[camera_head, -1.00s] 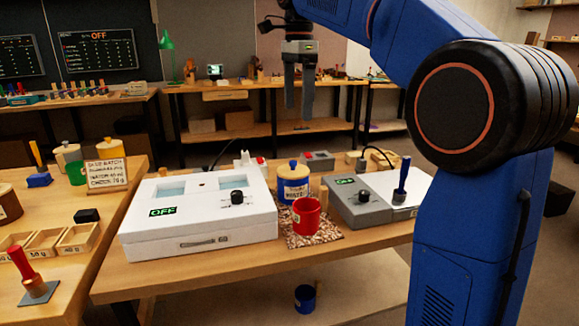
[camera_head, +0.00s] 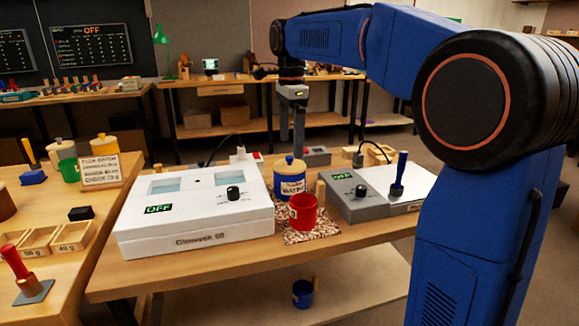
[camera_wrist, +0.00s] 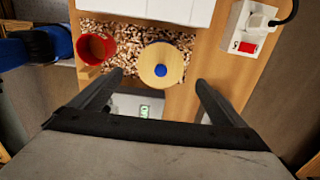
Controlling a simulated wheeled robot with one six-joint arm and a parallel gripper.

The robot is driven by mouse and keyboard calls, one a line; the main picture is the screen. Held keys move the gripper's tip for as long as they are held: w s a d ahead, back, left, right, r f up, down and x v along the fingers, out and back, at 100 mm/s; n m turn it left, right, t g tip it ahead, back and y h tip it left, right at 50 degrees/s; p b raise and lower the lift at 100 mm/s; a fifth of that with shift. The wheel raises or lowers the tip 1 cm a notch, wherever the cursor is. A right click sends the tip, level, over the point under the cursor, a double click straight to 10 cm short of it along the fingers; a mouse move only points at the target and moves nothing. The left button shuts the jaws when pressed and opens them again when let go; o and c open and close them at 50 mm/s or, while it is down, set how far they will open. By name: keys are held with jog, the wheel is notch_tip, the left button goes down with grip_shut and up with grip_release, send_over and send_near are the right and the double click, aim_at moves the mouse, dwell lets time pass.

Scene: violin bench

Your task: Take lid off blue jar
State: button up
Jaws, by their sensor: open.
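The blue jar (camera_head: 290,184) stands upright on the workbench, with a pale label on its front. Its round wooden lid (camera_head: 290,163) with a blue knob sits on top. In the wrist view the lid (camera_wrist: 161,66) shows from above, beyond and between my fingertips. My gripper (camera_head: 291,140) points down above the jar with its fingers apart and nothing between them. The fingers also show in the wrist view (camera_wrist: 159,80), one on each side of the lid and apart from it.
A red cup (camera_head: 305,212) stands close in front of the jar on a speckled mat (camera_head: 320,232). A white box (camera_head: 195,212) marked OFF is on the left. A grey device (camera_head: 357,200) is on the right. A white socket block with a red switch (camera_wrist: 250,30) stands nearby.

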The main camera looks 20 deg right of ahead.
aim_at(289, 157)
jog(key=shift+a+f, duration=0.2)
jog(key=shift+f, duration=2.5)
jog(key=c, duration=1.1)
